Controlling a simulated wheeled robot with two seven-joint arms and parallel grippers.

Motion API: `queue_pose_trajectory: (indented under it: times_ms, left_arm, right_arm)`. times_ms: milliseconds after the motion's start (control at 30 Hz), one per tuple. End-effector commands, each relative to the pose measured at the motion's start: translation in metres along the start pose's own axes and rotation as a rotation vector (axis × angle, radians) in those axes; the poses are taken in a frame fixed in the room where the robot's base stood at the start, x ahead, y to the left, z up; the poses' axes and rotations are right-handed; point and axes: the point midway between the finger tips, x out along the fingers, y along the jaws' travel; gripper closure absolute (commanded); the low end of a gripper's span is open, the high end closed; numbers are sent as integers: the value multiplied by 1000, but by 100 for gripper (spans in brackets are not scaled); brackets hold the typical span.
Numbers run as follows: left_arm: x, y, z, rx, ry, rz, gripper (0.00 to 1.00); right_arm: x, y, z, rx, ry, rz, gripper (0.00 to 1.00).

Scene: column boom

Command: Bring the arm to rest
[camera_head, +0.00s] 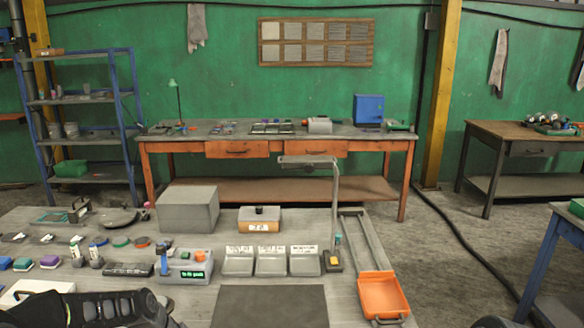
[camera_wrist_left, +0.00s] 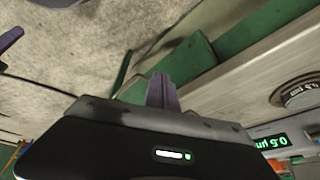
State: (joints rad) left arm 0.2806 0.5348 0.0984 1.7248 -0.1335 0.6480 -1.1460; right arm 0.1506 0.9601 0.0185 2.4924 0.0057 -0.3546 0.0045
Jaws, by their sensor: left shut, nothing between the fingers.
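My left arm (camera_head: 85,310) shows as a black, rounded link low in the left corner of the head view, over the front left of the workbench. Its fingertips cannot be made out there. In the left wrist view my left gripper (camera_wrist_left: 162,88) has its purple-grey fingers together, with nothing between them. Its dark housing with a small lit strip fills the lower part of that view. Blurred green and pale surfaces lie beyond the fingers.
The near workbench (camera_head: 270,305) holds a grey box (camera_head: 188,208), a device with a green display (camera_head: 184,267), several small items at left and an orange tray (camera_head: 382,294) at right.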

Motion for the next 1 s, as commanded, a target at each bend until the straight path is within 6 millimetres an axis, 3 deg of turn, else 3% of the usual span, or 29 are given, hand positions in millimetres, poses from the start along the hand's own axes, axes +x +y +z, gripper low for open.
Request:
queue_pose_trajectory:
  times_ms: [33, 167, 200, 333, 400, 500, 667, 1000]
  left_arm:
    - [36, 32, 0, -90, 3, 38, 100]
    - [107, 115, 9, -371, 2, 100, 100]
    - [125, 143, 14, -462, -5, 118, 100]
    - [162, 235, 38, -757, -47, 161, 100]
    - [170, 278, 52, -896, -76, 173, 100]
    - [173, 322, 70, -1054, -111, 175, 100]
    - [170, 354, 85, -1177, -138, 168, 100]
    - [170, 355, 86, -1192, -138, 165, 100]
  right_arm:
    - [0, 0, 0, 0, 0, 0, 100]
    - [0, 0, 0, 0, 0, 0, 100]
    - [0, 0, 0, 0, 0, 0, 100]
    - [0, 0, 0, 0, 0, 0, 100]
    - [0, 0, 0, 0, 0, 0, 100]
    - [0, 0, 0, 0, 0, 0, 100]
    - [0, 0, 0, 0, 0, 0, 100]
    - [0, 0, 0, 0, 0, 0, 100]
